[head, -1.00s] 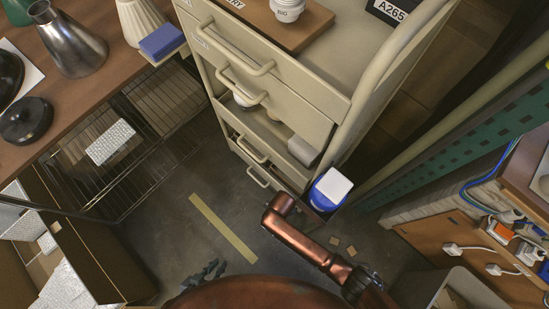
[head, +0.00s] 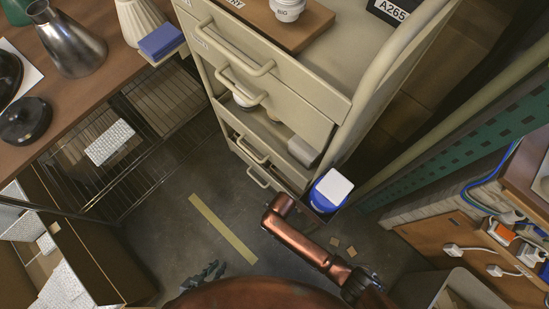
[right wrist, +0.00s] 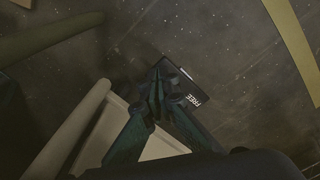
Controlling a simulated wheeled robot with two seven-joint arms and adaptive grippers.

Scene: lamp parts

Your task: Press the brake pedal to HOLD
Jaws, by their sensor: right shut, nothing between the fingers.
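The brake pedal (right wrist: 193,88) shows in the right wrist view as a dark plate with the word FREE on its right part. It lies low, near the floor, beside a cream cart part. My right gripper (right wrist: 159,75) is shut and empty, with its fingertips over the left part of the pedal. I cannot tell whether they touch it. My left gripper (head: 212,272) shows small and dark at the bottom, over the floor. Whether its fingers are open is unclear.
A cream drawer cart (head: 270,85) stands in the middle, with a blue container with a white lid (head: 331,190) at its lower corner. A wire rack (head: 150,130) is at left and an open bin (head: 455,290) at lower right. Floor with yellow tape (head: 222,229) is clear between.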

